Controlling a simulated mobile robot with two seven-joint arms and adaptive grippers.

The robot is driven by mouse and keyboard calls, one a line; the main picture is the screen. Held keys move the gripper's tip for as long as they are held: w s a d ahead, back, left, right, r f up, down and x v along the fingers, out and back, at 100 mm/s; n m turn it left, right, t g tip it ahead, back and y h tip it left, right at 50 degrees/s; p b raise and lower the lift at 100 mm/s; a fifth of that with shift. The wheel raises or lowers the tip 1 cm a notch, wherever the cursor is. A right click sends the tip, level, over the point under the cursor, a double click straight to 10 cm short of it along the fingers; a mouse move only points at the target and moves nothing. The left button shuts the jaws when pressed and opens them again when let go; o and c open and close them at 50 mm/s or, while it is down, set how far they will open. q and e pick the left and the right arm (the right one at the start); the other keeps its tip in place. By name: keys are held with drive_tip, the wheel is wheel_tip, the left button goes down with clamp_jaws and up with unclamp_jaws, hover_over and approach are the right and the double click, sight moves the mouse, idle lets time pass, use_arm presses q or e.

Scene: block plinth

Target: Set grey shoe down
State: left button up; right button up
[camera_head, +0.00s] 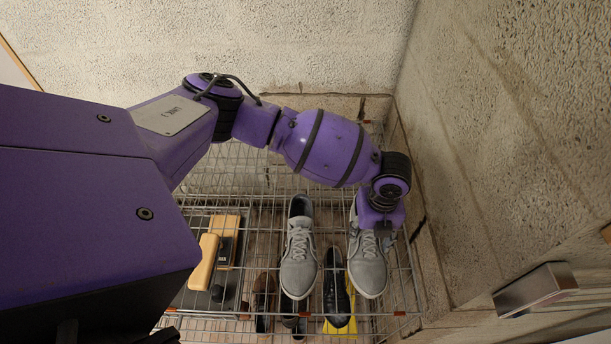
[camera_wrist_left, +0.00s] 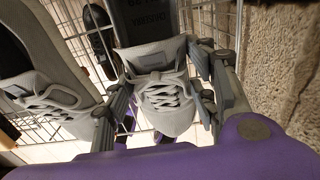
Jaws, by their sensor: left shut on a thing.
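Two grey shoes with pale laces are on the top wire shelf of a rack. My left gripper (camera_head: 376,228) is at the right-hand grey shoe (camera_head: 369,266), which points towards the front of the shelf. In the left wrist view, the fingers of my left gripper (camera_wrist_left: 165,88) close on both sides of this grey shoe (camera_wrist_left: 167,117) around its laced part. The other grey shoe (camera_head: 299,258) stands to its left, apart from it, and shows in the left wrist view too (camera_wrist_left: 45,85). Whether the held shoe's sole touches the wires is hidden. My right gripper is not in view.
The wire rack (camera_head: 225,183) stands in a corner, with a rough wall (camera_head: 500,150) close on the right. Dark shoes (camera_head: 337,290), a yellow item and a wooden-handled brush (camera_head: 204,262) show below through the wires. A metal bracket (camera_head: 533,289) juts out at right.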

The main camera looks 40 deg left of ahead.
use_arm(q)
drive_tip(key=shift+s+f, duration=0.1)
drive_tip(key=shift+f, duration=0.45)
drive_tip(key=o, duration=1.5)
drive_tip(key=shift+f, duration=0.1)
drive_tip(key=shift+c, duration=0.2)
wheel_tip(320, 180, up, 12)
drive_tip(key=shift+r+p, duration=0.2)
drive_tip(key=shift+p, duration=0.2)
